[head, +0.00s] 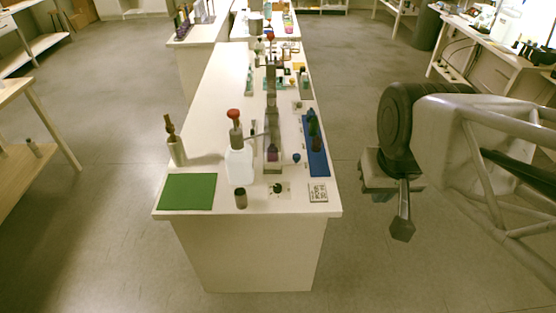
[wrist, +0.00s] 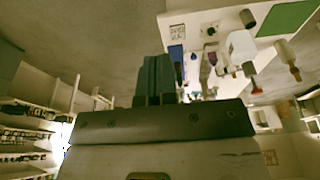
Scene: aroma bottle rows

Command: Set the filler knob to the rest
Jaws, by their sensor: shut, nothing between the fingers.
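A small dark knob (head: 278,189) sits on a pale marked plate near the front edge of the white bench. It also shows in the wrist view (wrist: 211,31), where its pointer is too small to read. The filler stand (head: 272,115) rises behind the knob, with a small purple bottle (head: 272,153) at its foot. My gripper (head: 402,230) hangs over the floor to the right of the bench, well apart from the knob. Its fingers are shut together and empty, and they also show in the wrist view (wrist: 156,80).
A white bottle with a red top (head: 240,160) stands left of the knob. A dark small jar (head: 240,198), a green mat (head: 187,192), a blue tray (head: 318,162) with bottles and a printed card (head: 318,192) lie around it. The floor between bench and gripper is clear.

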